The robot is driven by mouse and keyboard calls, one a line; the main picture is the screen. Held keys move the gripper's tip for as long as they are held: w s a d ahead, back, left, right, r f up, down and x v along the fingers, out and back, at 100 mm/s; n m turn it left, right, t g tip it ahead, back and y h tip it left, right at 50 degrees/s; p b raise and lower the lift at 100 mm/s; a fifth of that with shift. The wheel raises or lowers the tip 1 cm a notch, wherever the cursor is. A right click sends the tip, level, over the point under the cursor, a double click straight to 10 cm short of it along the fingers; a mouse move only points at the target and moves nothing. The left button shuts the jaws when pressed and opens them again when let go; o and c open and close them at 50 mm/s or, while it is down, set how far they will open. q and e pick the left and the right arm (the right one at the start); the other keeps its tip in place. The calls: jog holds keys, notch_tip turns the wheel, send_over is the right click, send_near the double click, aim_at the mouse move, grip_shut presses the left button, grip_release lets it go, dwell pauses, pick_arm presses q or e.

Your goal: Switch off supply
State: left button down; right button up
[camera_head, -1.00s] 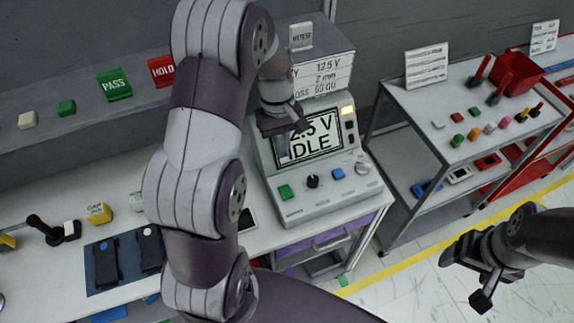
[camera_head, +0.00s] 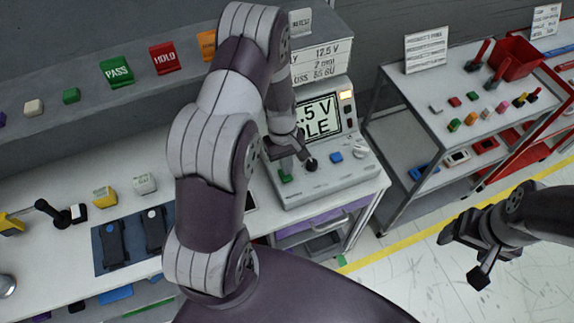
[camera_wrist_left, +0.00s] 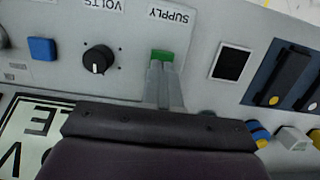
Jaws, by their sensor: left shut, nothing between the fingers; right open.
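The power supply unit (camera_head: 325,177) stands on the bench with a lit screen (camera_head: 318,118), partly hidden by my left arm; ".5 V" and "DLE" are readable. A green switch (camera_head: 286,176) is at the left of its front panel. In the left wrist view the green switch (camera_wrist_left: 163,54) sits beside the label SUPPLY (camera_wrist_left: 169,16). My left gripper (camera_head: 284,165) is shut and empty. In the wrist view its fingertips (camera_wrist_left: 161,66) overlap the edge of the green switch; I cannot tell whether they touch it. My right gripper (camera_head: 462,262) is open and empty, over the floor.
A black VOLTS knob (camera_wrist_left: 98,59) and a blue button (camera_wrist_left: 41,49) are beside the switch on the panel. Dark devices lie on a blue mat (camera_head: 106,267) to the left. A grey cart (camera_head: 440,95) with several small parts stands right. Floor between is clear.

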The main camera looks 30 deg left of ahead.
pick_arm(q)
jog(key=shift+s+d+f, duration=0.15)
jog(key=shift+f, duration=0.75)
pick_arm(e)
jog(key=shift+r, duration=0.35)
